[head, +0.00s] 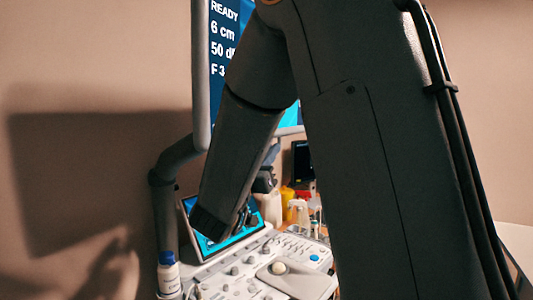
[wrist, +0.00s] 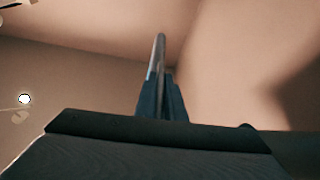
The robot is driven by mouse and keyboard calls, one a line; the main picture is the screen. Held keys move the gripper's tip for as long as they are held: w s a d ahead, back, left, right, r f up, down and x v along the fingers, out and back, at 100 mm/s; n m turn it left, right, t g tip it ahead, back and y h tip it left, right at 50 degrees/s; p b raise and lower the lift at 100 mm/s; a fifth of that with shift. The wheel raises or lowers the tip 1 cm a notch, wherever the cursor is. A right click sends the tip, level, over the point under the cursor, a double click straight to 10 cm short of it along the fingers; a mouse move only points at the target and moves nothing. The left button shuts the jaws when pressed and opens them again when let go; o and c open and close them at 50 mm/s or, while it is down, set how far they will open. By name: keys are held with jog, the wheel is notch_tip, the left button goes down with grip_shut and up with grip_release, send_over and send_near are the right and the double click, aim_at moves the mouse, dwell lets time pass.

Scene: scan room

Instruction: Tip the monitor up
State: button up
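The monitor (head: 201,75) stands upper left of centre in the head view, with a grey frame and a blue screen showing white text. My arm hides most of its screen. A strip of its lower edge shows just right of my forearm. A dark bent support (head: 172,165) is below its left side. My gripper (wrist: 162,85) shows in the wrist view as dark fingers close together, pointing up toward the ceiling. A thin grey bar rises by the fingertips. I cannot tell whether it is held or is part of the monitor. I cannot make out my gripper in the head view.
Below are a tilted touchscreen (head: 190,205) and a control panel (head: 240,275) with knobs and a trackball. A white bottle with a blue cap (head: 168,275) stands at the left. Several small bottles (head: 298,208) are behind. A wall is at the left.

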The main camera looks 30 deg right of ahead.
jog(key=shift+o, duration=0.8)
jog(key=b+v, duration=0.3)
jog(key=v, duration=0.4)
jog(key=shift+s+a+f, duration=0.15)
jog(key=shift+s+a, duration=0.05)
jog(key=shift+a, duration=0.1)
